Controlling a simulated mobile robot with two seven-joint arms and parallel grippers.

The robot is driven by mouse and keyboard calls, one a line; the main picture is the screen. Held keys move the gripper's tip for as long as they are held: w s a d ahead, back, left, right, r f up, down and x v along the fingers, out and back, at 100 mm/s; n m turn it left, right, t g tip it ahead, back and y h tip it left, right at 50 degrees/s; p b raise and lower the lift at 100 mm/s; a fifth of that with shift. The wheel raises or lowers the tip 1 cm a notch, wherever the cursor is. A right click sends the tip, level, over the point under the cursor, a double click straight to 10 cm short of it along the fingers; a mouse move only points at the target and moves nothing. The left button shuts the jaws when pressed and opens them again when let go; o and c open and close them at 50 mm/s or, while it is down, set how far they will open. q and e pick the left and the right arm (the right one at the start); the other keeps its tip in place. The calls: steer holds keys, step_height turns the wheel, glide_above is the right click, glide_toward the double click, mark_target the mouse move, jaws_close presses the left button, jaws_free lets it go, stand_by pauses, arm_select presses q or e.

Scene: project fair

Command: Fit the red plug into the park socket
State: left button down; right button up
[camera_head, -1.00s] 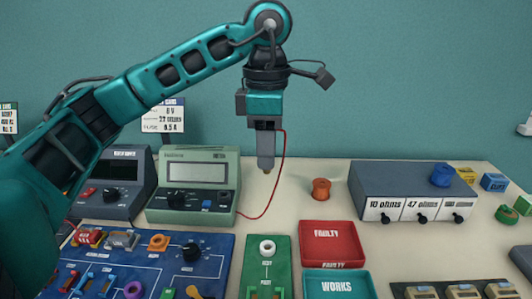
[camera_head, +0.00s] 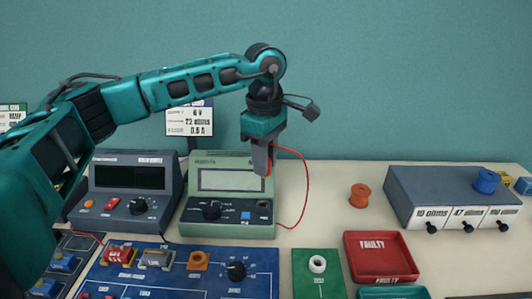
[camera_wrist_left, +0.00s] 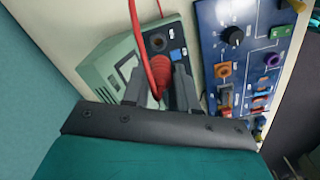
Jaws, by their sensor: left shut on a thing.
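My left gripper (camera_head: 263,172) points down in front of the right part of the green meter's (camera_head: 228,232) screen, apart from the table. It is shut on the red plug (camera_wrist_left: 160,76), which shows between the fingers (camera_wrist_left: 158,92) in the left wrist view. In the head view the plug is mostly hidden; a bit of red (camera_head: 269,168) shows. A red lead (camera_head: 304,190) loops from it down toward the meter's right side. A dark round socket (camera_head: 263,206) is in the meter's front right, below the gripper; it also shows in the wrist view (camera_wrist_left: 157,41). No park label is legible.
A grey supply (camera_head: 130,205) stands left of the meter. In front are a blue circuit board (camera_head: 205,280), a green TEST board (camera_head: 318,285) and a red FAULTY tray (camera_head: 379,278). A grey resistor box (camera_head: 420,190) and an orange spool (camera_head: 359,195) are right. Bare table lies right of the meter.

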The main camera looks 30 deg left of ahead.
arm_select(q)
steer(key=shift+w+a+f, duration=0.1)
steer(key=shift+a+f, duration=0.2)
steer(key=shift+a, duration=0.2)
steer(key=shift+d+f, duration=0.1)
steer(key=shift+f, duration=0.9)
steer(key=shift+f+b, duration=1.65)
steer(key=shift+f, duration=0.8)
arm_select(e)
steer(key=shift+a+f, duration=0.2)
steer(key=shift+f, duration=1.45)
arm_select(q)
steer(key=shift+f+b, duration=0.55)
steer(key=shift+f, duration=0.35)
arm_select(e)
steer(key=shift+f, duration=0.5)
arm_select(q)
steer(key=shift+c, duration=1.6)
jaws_free()
steer(key=shift+r, duration=0.1)
steer(key=shift+r+p, duration=2.05)
steer(key=shift+r, duration=1.9)
arm_select(e)
steer(key=shift+r, duration=2.15)
